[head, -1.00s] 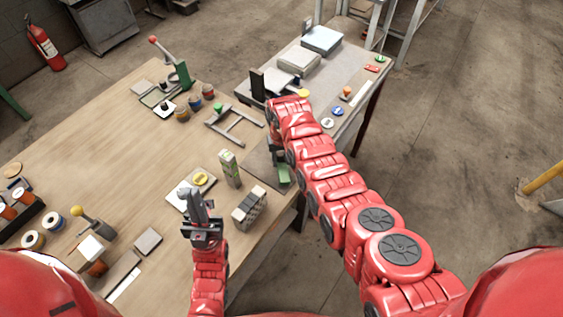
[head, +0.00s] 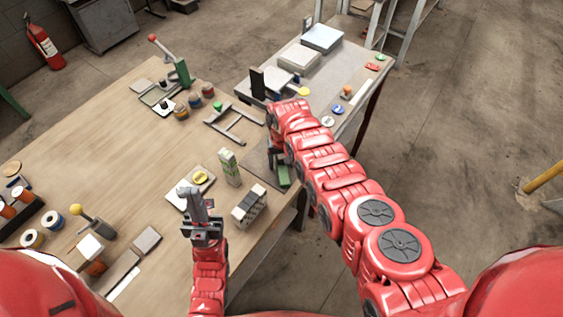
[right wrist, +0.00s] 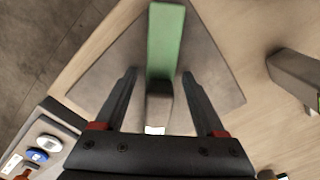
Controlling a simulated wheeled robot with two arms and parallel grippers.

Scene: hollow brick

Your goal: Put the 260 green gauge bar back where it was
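The green gauge bar (right wrist: 165,45) is on a grey plate (right wrist: 222,90) at the table corner in the right wrist view. A grey piece (right wrist: 158,105) is at its near end. In the head view a green part (head: 283,176) shows beside my right gripper, mostly behind my red arm. My right gripper (right wrist: 160,85) is open, with one finger on each side of the bar's line and gaps visible; I see no contact. My left gripper (head: 197,205) is over the front of the table near the yellow disc (head: 201,177); its finger gap is unclear.
A green-and-white block (head: 229,168) stands upright left of my right gripper, with a grey slotted block (head: 249,206) in front. A grey frame (head: 234,125) lies behind. A side table (head: 310,82) holds boxes and coloured discs. The wooden table's middle is clear.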

